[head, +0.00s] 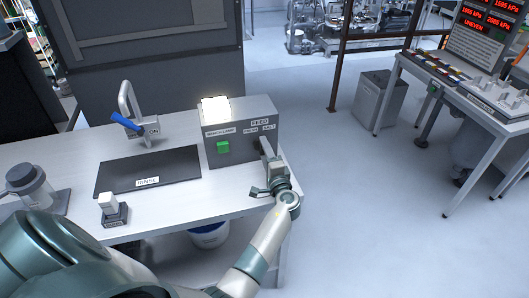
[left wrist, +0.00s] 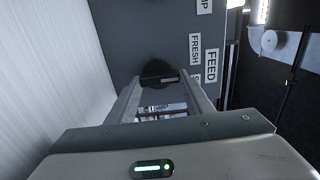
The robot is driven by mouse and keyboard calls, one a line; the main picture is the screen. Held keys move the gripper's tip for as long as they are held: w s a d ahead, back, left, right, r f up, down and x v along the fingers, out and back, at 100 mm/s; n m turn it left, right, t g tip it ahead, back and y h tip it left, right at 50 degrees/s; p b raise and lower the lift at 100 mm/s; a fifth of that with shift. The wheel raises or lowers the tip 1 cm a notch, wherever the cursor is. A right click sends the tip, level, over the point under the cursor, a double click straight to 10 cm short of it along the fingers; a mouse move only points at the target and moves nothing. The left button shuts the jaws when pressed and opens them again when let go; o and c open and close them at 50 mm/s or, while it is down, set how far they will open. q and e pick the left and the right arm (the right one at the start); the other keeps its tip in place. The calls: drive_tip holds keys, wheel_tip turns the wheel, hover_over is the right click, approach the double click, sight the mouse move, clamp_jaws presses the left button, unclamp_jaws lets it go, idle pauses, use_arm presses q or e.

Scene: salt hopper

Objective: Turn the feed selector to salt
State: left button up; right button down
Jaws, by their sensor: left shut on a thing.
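The grey feed box (head: 226,152) stands at the right end of the white table. Its front carries the label FEED (head: 260,122), with FRESH and SALT below it. The feed selector (head: 264,146) sits under these labels, mostly hidden by my left gripper (head: 268,177). In the left wrist view, the dark round selector (left wrist: 158,70) shows between the fingers of my left gripper (left wrist: 163,92), which is shut on it. The labels FEED (left wrist: 211,65) and FRESH (left wrist: 195,49) also show there; SALT is partly cut off. I cannot tell which way the selector points. My right gripper is not in view.
A green button (head: 223,147) and a lit white panel (head: 216,109) are on the feed box. A dark mat labelled RINSE (head: 120,172), a blue-handled tap (head: 128,122) and a small white switch (head: 110,208) are to the left. Open floor lies right of the table.

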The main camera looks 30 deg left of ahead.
use_arm(q)
drive_tip(key=m, duration=0.3)
drive_tip(key=shift+m, duration=0.3)
drive_tip(key=shift+f+m+p, duration=0.1)
drive_tip(key=shift+m+p, duration=0.5)
drive_tip(key=shift+m, duration=1.2)
drive_tip(key=o, duration=1.1)
drive_tip(key=shift+c, duration=0.2)
drive_tip(key=shift+w, duration=0.1)
drive_tip(key=shift+d, duration=0.1)
